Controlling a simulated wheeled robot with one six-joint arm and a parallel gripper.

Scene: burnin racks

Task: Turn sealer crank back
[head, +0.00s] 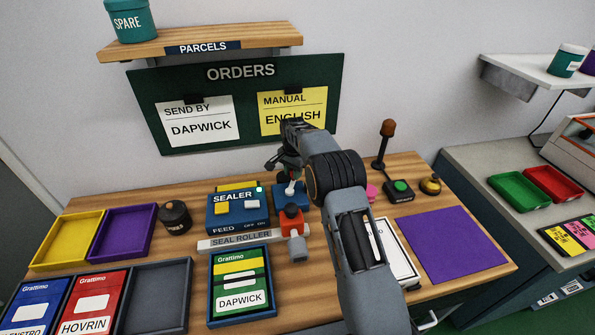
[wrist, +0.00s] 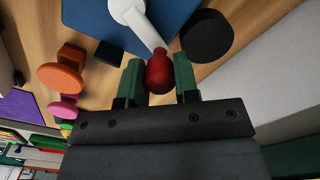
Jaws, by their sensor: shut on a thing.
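The blue sealer (head: 223,222) stands on the wooden bench, with a yellow and a white button and a small lit green lamp on top. Its crank has a white arm (wrist: 130,14) and a dark red knob (wrist: 159,74). My gripper (wrist: 160,80) has its two green fingers on either side of the knob and is shut on it. In the head view my gripper (head: 284,163) is at the right end of the sealer, above the white crank arm (head: 291,187). The knob is hidden there by the gripper.
A black round part (wrist: 207,36) is close beside the knob. The orders board (head: 240,104) hangs behind my gripper. A purple mat (head: 451,244) lies bare at right.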

